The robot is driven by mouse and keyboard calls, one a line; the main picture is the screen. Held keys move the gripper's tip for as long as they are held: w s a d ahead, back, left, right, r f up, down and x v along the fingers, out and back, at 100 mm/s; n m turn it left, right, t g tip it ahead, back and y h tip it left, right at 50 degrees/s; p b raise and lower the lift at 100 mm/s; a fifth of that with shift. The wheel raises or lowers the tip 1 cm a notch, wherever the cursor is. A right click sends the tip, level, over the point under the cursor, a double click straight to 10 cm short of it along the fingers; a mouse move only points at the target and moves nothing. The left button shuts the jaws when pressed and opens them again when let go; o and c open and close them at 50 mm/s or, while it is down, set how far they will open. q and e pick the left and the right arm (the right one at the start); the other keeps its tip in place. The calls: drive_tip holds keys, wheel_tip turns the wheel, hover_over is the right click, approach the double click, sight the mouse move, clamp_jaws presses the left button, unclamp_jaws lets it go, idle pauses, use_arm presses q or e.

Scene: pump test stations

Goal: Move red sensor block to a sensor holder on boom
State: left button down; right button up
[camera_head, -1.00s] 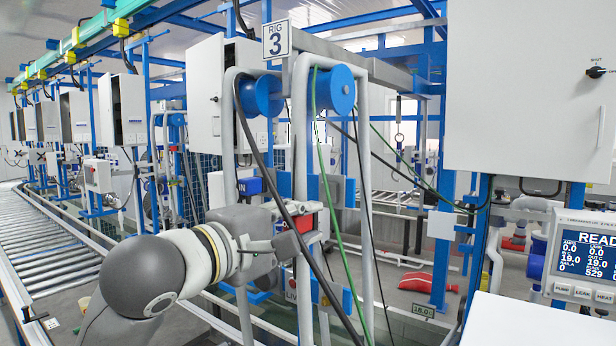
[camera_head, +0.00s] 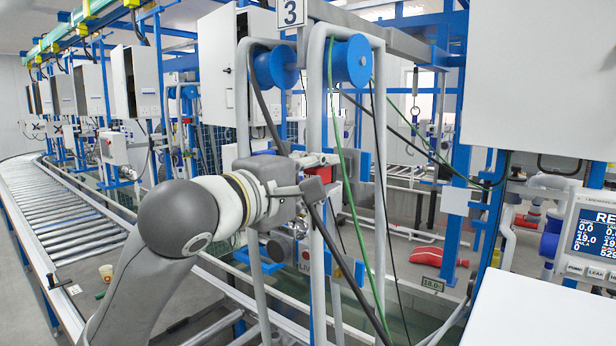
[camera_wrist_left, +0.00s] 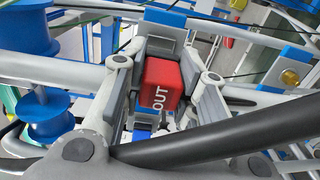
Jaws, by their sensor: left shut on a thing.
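The red sensor block (camera_wrist_left: 160,84), marked OUT, sits between the two fingers of my left gripper (camera_wrist_left: 161,90) in the left wrist view. The fingers are closed on its sides. A grey piece (camera_wrist_left: 165,27) lies just beyond the block in the wrist view. I cannot tell whether it is a sensor holder or whether the block touches it. My right gripper is out of view.
Blue spools (camera_head: 347,60) carry a green and a black hose down past my gripper. A thick black hose (camera_wrist_left: 230,138) crosses close in front of the wrist camera. A roller conveyor (camera_head: 95,215) runs at left. A white cabinet (camera_head: 537,80) and a display panel (camera_head: 590,240) stand at right.

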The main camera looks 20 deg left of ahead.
sight(331, 170)
use_arm(q)
drive_tip(key=shift+x, duration=1.3)
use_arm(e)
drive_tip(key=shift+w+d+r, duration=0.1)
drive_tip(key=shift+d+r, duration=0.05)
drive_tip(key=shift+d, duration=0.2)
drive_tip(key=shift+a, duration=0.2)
use_arm(q)
drive_tip(key=shift+d+r, duration=0.1)
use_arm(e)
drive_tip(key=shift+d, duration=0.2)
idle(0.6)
use_arm(q)
drive_tip(key=shift+w+d, duration=0.2)
drive_tip(key=shift+w, duration=0.25)
drive_tip(key=c, duration=1.1)
unclamp_jaws()
drive_tip(key=shift+o, duration=0.2)
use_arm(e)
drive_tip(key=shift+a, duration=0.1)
use_arm(q)
drive_tip(key=v, duration=1.2)
